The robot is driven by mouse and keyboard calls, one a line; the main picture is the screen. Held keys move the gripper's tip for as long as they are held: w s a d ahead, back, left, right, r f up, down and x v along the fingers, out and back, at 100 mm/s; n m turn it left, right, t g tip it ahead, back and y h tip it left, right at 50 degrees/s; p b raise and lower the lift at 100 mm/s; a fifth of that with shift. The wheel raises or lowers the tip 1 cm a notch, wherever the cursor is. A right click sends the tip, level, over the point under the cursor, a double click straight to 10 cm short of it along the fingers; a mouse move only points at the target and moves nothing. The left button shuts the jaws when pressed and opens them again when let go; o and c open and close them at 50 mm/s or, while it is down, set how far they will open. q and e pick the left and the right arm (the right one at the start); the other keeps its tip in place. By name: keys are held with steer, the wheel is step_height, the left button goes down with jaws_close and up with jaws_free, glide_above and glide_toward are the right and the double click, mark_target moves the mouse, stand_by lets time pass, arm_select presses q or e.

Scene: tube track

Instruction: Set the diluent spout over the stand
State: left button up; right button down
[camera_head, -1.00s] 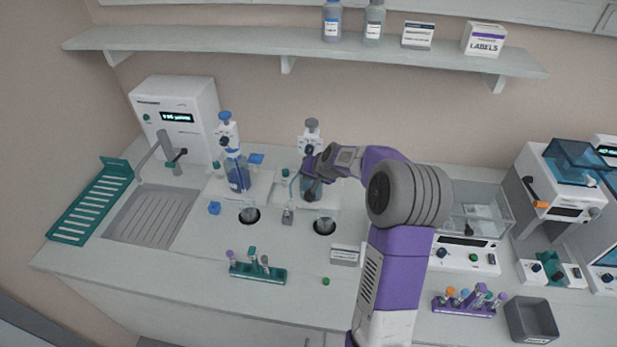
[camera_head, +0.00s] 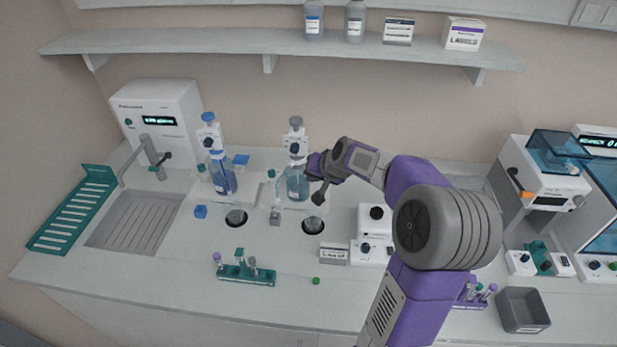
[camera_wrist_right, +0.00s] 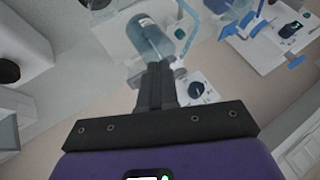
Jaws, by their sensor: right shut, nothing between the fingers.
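Two bottle-top dispensers stand at the back of the bench: a blue-capped one (camera_head: 221,178) and a grey-capped one (camera_head: 297,186). Their labels are too small to read, so I cannot tell which is the diluent. A thin spout with a green tip (camera_head: 271,173) shows left of the grey-capped dispenser. A small grey stand (camera_head: 275,217) sits between the two round dark holes. My right gripper (camera_head: 317,189) is shut and empty, just right of the grey-capped bottle. In the right wrist view, its closed fingers (camera_wrist_right: 155,72) point at the clear bottle (camera_wrist_right: 150,38); contact is unclear.
A teal tube rack (camera_head: 246,273) stands at the front of the bench, with a green cap (camera_head: 316,281) to its right. A label plate (camera_head: 334,254) and a balance (camera_head: 373,250) lie right of the holes. The sink (camera_head: 135,220) is at left.

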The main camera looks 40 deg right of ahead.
steer(key=shift+v, duration=1.1)
steer(key=shift+a, duration=0.1)
